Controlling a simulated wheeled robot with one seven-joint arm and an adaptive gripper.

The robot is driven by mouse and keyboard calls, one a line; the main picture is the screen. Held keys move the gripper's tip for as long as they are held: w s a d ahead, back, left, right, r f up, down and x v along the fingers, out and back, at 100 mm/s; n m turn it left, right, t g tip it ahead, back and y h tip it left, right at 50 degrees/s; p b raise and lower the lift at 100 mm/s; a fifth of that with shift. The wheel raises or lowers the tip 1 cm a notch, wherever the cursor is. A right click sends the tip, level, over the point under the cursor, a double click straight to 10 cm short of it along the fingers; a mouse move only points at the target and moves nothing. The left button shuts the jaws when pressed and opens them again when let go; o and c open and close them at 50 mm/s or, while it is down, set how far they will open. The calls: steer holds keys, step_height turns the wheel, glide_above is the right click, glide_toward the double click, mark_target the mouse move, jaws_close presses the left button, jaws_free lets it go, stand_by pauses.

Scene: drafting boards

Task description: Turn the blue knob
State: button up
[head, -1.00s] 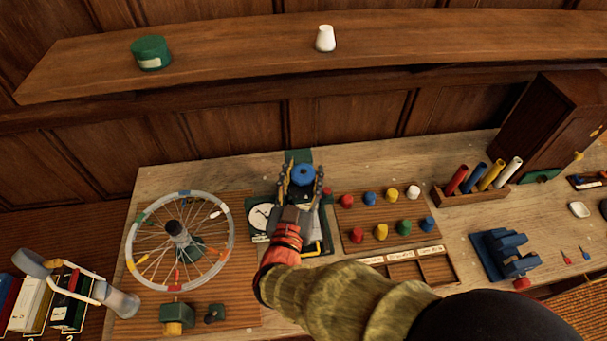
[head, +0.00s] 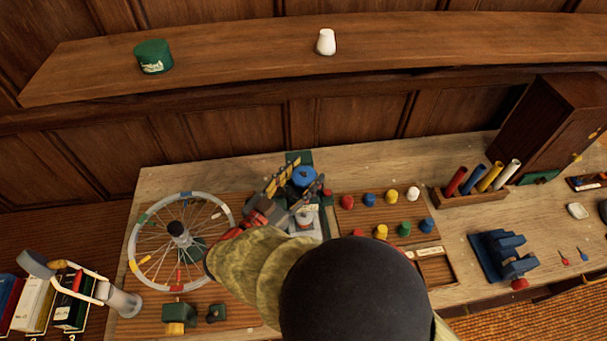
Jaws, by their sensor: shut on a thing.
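The blue knob (head: 305,177) sits on top of a green device (head: 298,157) on the workbench, with its round top showing. My gripper (head: 291,182) reaches it from the lower left, its fingers on either side of the knob and shut on it. The gripper is rotated, with one yellow-marked finger at the knob's upper left and the other at its right. My arm and gripper hide most of the device's base and its dial.
A spoked wheel (head: 180,240) stands close left of my arm. A wooden board (head: 365,222) with several coloured pegs lies to the right. Beyond it are a rack of coloured tubes (head: 470,196) and a blue vise (head: 502,255). A shelf (head: 240,70) runs above the bench.

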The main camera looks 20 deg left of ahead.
mark_target(296, 184)
steer(key=shift+r, duration=0.15)
steer(key=o, duration=1.2)
steer(key=shift+w, duration=0.1)
steer(key=shift+c, duration=0.2)
steer(key=v, duration=0.7)
steer(key=shift+s+a, duration=0.15)
steer(key=shift+s, duration=0.15)
